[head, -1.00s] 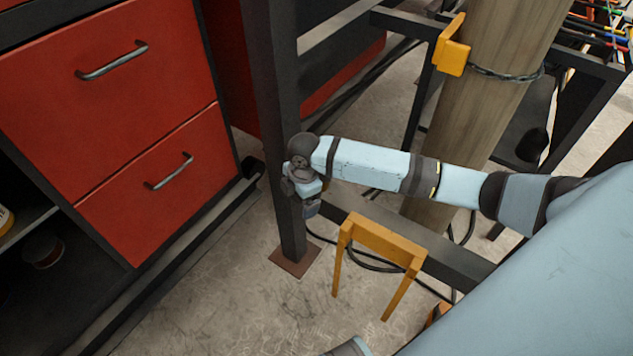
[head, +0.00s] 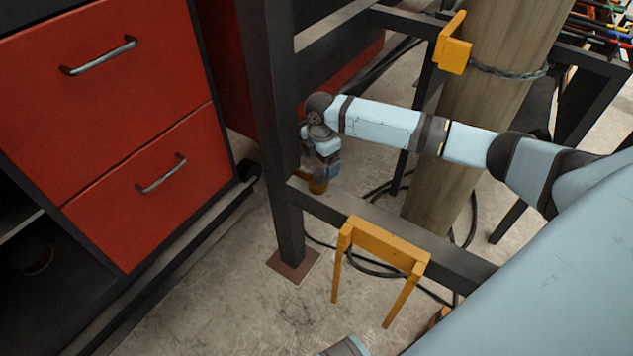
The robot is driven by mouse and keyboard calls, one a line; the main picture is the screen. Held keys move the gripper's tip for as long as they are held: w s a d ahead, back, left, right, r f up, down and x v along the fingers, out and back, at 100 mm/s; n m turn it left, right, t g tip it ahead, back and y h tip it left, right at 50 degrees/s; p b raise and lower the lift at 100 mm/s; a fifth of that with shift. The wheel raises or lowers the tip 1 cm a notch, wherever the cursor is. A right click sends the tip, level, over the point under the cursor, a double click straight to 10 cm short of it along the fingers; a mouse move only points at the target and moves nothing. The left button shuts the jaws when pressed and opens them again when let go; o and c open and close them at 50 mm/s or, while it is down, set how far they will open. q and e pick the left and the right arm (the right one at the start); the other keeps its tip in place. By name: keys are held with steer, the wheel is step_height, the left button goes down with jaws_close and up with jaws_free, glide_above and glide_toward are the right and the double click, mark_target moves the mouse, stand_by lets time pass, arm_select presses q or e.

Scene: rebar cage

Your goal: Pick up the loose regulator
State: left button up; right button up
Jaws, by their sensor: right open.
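My right gripper (head: 318,183) hangs at the end of the right arm, beside the dark upright post and just above the low dark crossbar. It is open, though its fingers are small and hard to make out. A small brown-gold piece (head: 318,186) shows right at the fingertips. I cannot tell whether it is the loose regulator or part of the gripper. No other thing that I can name as the regulator shows. My left gripper is not in view.
The dark post (head: 283,150) and crossbar (head: 400,232) frame the gripper. An orange bracket (head: 385,245) hangs on the crossbar, and another orange bracket (head: 453,50) is higher up by a wooden pole (head: 500,100). A red drawer cabinet (head: 120,130) stands left. Black cables lie on the floor.

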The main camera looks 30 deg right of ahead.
mark_target(320, 173)
steer(key=shift+s+f, duration=0.1)
steer(key=shift+f, duration=0.4)
step_height(320, 173, down, 4)
steer(key=shift+a+r+b, duration=0.1)
steer(key=shift+b, duration=0.85)
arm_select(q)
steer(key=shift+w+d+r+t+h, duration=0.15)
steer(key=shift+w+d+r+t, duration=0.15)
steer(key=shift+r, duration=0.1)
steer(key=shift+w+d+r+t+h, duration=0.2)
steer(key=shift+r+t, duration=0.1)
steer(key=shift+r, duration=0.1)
arm_select(e)
steer(key=c, duration=1.6)
steer(key=shift+r, duration=0.1)
